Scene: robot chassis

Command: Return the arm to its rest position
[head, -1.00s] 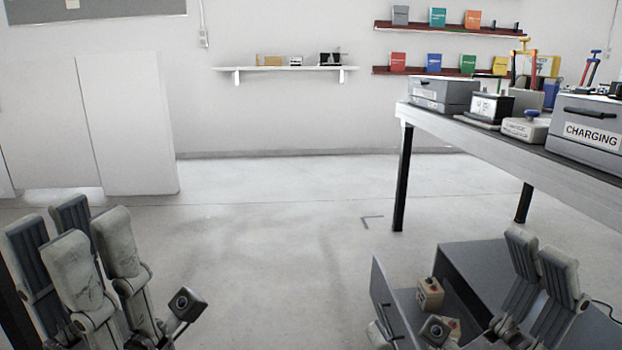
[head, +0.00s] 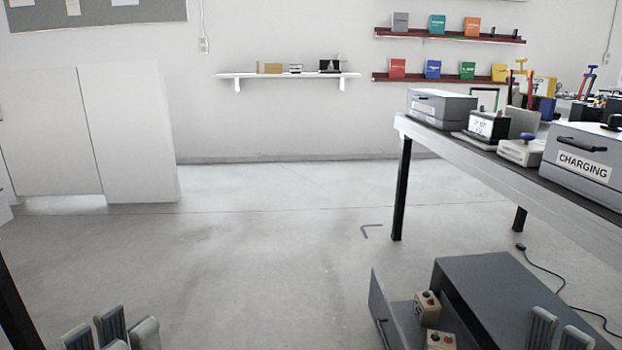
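My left gripper (head: 112,332) is at the bottom left corner. Only its grey fingertips show, some ribbed and some smooth, standing apart with nothing between them. My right gripper (head: 560,332) is at the bottom right, in front of the dark grey drawer unit. Only two ribbed tips show, their faces bare, and I see nothing held. The lower parts of both grippers and the arms behind them are cut off by the picture's bottom edge.
A grey drawer unit (head: 510,285) stands on the floor at lower right; its open drawer (head: 378,302) holds small tan button boxes (head: 427,308). A workbench (head: 490,163) carries a CHARGING case (head: 585,165) and other devices. A black cable (head: 545,270) lies on the floor.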

